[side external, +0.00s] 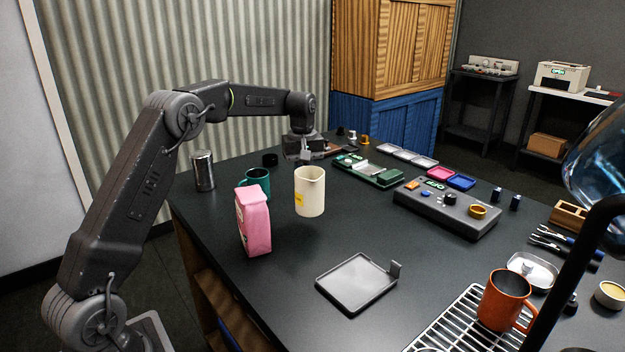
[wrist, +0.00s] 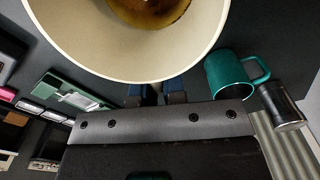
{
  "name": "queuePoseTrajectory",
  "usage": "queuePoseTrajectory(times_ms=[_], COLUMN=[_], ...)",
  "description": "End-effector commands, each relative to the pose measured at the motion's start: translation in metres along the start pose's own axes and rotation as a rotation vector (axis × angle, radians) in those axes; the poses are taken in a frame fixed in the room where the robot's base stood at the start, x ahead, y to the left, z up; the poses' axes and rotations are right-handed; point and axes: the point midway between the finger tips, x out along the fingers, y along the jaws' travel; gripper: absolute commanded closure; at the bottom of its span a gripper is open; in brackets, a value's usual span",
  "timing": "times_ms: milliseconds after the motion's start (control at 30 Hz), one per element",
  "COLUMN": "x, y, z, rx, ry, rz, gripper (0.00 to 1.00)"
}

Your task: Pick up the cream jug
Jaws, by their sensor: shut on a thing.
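The cream jug (side external: 310,194) has a yellow label and hangs upright above the dark table, with its shadow on the tabletop to its lower right. My gripper (side external: 305,156) is at the jug's far side, near its rim, and is shut on it. In the wrist view the jug (wrist: 110,62) fills the top of the picture, and some brown liquid shows inside it. My gripper's fingers (wrist: 156,95) meet the jug's near side there; the exact contact is hidden under the rim.
A pink bag (side external: 254,222) and a teal mug (side external: 257,183) stand left of the jug, with a metal canister (side external: 204,171) behind. A grey tray (side external: 357,284) lies in front. A control box (side external: 446,213) and an orange mug (side external: 503,300) are to the right. The table between is clear.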

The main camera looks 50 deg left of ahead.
Motion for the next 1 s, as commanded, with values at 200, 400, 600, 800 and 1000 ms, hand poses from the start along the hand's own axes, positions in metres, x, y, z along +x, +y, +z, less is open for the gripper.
queuePoseTrajectory(times_ms=[200,400,600,800,1000], x=[-0.017,-0.029,-0.039,-0.046,-0.05], y=[-0.024,-0.043,-0.059,-0.07,-0.077], z=[-0.01,-0.017,-0.023,-0.027,-0.03], rx=[-0.003,-0.002,-0.001,-0.001,0.0], ry=[0.002,0.002,0.001,0.001,0.001], rz=[0.002,0.002,0.002,0.002,0.001], gripper=[1.0,1.0,1.0,1.0,1.0])
